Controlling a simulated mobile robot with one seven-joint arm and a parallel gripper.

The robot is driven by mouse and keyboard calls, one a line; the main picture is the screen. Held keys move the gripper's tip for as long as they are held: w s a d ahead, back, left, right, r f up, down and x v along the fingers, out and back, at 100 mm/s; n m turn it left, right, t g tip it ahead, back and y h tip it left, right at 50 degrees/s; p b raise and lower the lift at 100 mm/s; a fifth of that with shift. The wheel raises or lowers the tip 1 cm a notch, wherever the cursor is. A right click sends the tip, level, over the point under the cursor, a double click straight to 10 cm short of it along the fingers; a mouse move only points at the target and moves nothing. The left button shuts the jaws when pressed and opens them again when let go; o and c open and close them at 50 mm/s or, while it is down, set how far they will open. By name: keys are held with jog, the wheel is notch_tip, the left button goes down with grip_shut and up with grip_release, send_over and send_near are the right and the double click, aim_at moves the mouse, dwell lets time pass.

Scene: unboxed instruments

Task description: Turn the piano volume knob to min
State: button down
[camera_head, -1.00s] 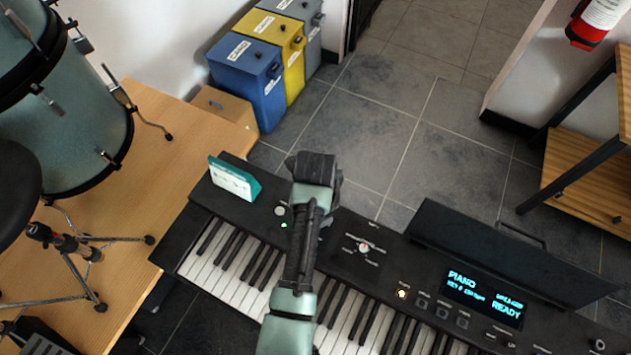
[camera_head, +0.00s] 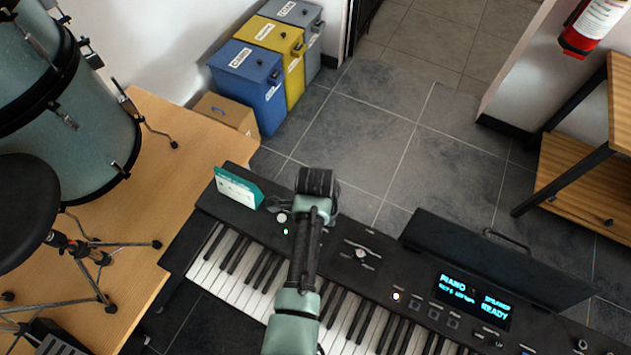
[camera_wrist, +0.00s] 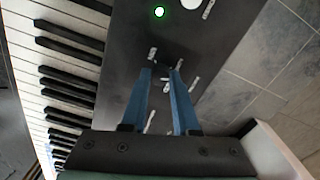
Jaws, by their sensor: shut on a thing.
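The black piano (camera_head: 385,262) crosses the lower part of the head view. My gripper (camera_wrist: 164,74) shows in the wrist view with its two blue fingers close together, tips down at the piano's panel. The fingers are shut on a small dark knob (camera_wrist: 164,68), mostly hidden between the tips, with short white labels around it. I cannot read those labels or the knob's setting. In the head view my wrist covers the fingers and this knob. A separate light-coloured control (camera_head: 361,253) sits on the panel to the right of my arm.
A green light (camera_wrist: 159,12) and a pale round button (camera_wrist: 190,3) are near the knob. A lit display (camera_head: 474,300) and a raised black stand (camera_head: 495,258) are at right. A teal-edged card (camera_head: 238,188) stands at the panel's left end. The floor behind is clear.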

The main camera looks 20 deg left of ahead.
jog(key=n+p, duration=0.1)
jog(key=n, duration=0.4)
jog(key=shift+r+n, duration=0.1)
jog(key=shift+n, duration=0.3)
jog(key=n+p, duration=0.1)
jog(key=n, duration=0.5)
jog(key=n+p, duration=0.1)
jog(key=n, duration=0.4)
jog(key=shift+n, duration=0.3)
jog(key=n, duration=0.6)
jog(key=c, duration=0.7)
grip_release()
jog(key=shift+o, duration=0.2)
